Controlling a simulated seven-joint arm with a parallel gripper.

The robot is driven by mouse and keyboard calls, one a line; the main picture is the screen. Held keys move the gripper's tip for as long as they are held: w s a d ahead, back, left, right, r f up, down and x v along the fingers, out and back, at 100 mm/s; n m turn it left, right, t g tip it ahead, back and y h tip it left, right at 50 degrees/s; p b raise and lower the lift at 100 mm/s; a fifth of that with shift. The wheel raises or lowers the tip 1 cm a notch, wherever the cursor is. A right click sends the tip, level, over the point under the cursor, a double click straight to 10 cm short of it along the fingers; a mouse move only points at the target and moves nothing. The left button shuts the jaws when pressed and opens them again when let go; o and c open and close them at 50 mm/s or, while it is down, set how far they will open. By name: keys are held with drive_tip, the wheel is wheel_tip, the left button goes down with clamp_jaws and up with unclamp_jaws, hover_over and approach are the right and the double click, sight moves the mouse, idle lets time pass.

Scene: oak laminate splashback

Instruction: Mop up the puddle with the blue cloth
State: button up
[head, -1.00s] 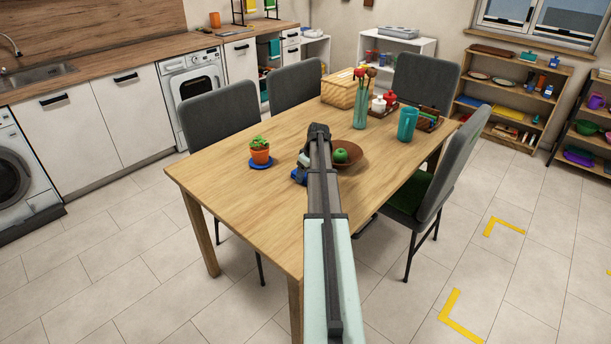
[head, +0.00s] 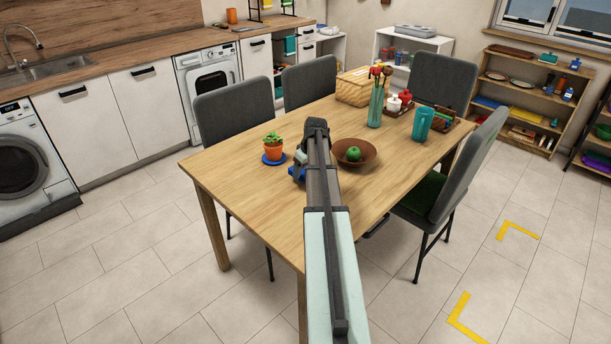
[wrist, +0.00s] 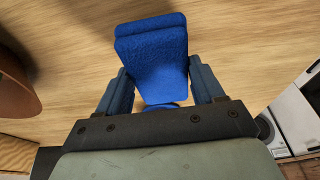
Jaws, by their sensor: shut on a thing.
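The folded blue cloth (wrist: 152,52) is between the fingers of my gripper (wrist: 160,88) in the wrist view, above the wooden table top. In the head view my own arm hides most of my gripper (head: 299,168), and only a small blue bit of the cloth (head: 296,175) shows beside it. The gripper is over the table (head: 240,190), between the potted plant and the brown bowl. I cannot make out the puddle in either view. Whether the cloth touches the table is not clear.
A potted plant (head: 274,149) on a blue saucer stands left of my gripper. A brown bowl (head: 368,158) with a green fruit is to its right. A glass vase (head: 375,107), teal jug (head: 422,124) and wicker basket (head: 352,90) stand farther back. Grey chairs surround the table.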

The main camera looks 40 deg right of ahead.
drive_tip(key=shift+r, duration=2.3)
